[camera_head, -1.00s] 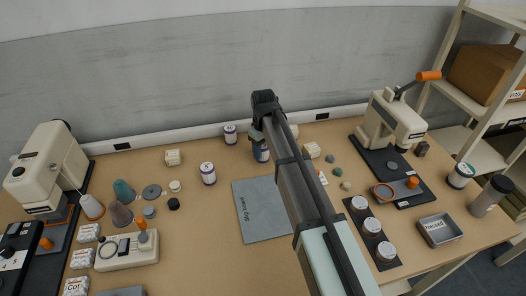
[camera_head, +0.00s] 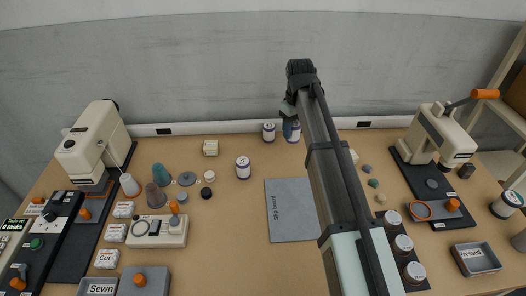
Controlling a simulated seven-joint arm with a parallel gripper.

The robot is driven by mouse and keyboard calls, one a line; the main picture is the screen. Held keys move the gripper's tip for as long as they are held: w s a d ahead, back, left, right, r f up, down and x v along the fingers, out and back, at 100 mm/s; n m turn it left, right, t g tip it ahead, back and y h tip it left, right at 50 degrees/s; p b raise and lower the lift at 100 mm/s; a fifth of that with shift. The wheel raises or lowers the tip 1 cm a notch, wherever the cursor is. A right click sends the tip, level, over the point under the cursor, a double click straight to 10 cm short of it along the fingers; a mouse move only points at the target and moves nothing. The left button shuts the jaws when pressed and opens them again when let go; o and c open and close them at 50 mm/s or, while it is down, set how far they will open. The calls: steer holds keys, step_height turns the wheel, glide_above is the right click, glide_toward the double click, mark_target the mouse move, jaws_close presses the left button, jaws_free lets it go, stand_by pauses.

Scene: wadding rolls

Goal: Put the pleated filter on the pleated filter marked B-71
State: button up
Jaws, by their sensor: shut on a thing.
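My gripper (camera_head: 290,112) is at the back of the table, right of centre. It is shut on a white and blue cylinder, which I take to be a pleated filter (camera_head: 292,133). The arm link partly covers its right side. A similar cylinder (camera_head: 268,132) stands upright just left of it, near the wall. Another similar one (camera_head: 243,168) stands further forward and left. Their labels are too small to read, so I cannot tell which is B-71.
A grey mat (camera_head: 290,210) lies in front, clear where visible. Presses stand at both sides (camera_head: 95,145) (camera_head: 436,130). White-topped jars (camera_head: 403,243) and a grey tray (camera_head: 476,259) are at right.

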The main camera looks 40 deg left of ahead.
steer(key=s+a+r+n, duration=0.1)
steer(key=s+a+r, duration=0.35)
steer(key=s, duration=0.35)
steer(key=s+a+r+n, duration=0.1)
steer(key=s+a+r, duration=0.2)
steer(key=s+a, duration=0.35)
steer(key=m, duration=0.3)
glide_above(243, 161)
steer(key=shift+f, duration=5.25)
steer(key=o, duration=1.1)
steer(key=shift+f, duration=0.15)
steer(key=shift+c, duration=0.2)
step_height(243, 161, up, 12)
steer(key=shift+r, duration=0.2)
